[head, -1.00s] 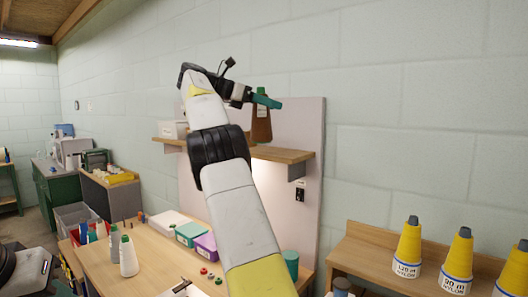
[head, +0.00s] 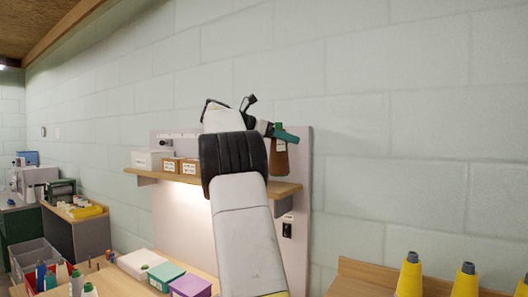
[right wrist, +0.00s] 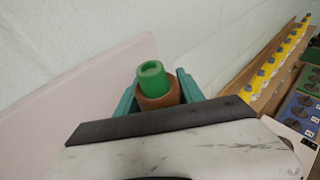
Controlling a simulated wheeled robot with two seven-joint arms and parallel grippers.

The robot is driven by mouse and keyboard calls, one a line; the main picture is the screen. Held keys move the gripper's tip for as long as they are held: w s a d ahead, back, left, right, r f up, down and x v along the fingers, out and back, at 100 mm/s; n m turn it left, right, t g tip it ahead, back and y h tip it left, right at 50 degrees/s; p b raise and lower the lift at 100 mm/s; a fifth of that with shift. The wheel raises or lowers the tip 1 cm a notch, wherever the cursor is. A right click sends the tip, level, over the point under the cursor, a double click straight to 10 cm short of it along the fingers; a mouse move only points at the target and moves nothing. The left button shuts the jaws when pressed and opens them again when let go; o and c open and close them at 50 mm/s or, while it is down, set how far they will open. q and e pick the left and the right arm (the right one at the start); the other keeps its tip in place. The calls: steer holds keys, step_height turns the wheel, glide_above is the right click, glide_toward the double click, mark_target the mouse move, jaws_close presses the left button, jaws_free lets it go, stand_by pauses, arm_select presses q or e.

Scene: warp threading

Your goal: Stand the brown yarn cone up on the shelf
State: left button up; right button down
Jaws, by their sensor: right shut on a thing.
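The brown yarn cone (head: 279,158) is upright at the right end of the wooden shelf (head: 287,190). Its base is at or just above the shelf; I cannot tell whether it touches. My right gripper (head: 285,133) is shut on the upper part of the cone. In the right wrist view, the teal fingers (right wrist: 160,95) sit on both sides of the brown cone (right wrist: 160,101), whose green tip (right wrist: 152,78) sticks up between them. The lower cone is hidden there. My left gripper is not in view.
Small brown boxes (head: 180,166) and a white bin (head: 150,160) stand on the shelf to the left, partly behind my arm. A pale panel (head: 304,150) backs the shelf. Yellow cones (head: 409,275) stand at the lower right. A bench below holds a purple box (head: 190,286).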

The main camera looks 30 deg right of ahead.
steer(key=shift+s+d+f, duration=0.2)
steer(key=shift+d+f, duration=0.35)
steer(key=shift+f, duration=0.35)
steer(key=shift+s+d+f, duration=0.2)
steer(key=shift+d+f, duration=0.3)
steer(key=shift+f, duration=0.5)
steer(key=c, duration=1)
jaws_free()
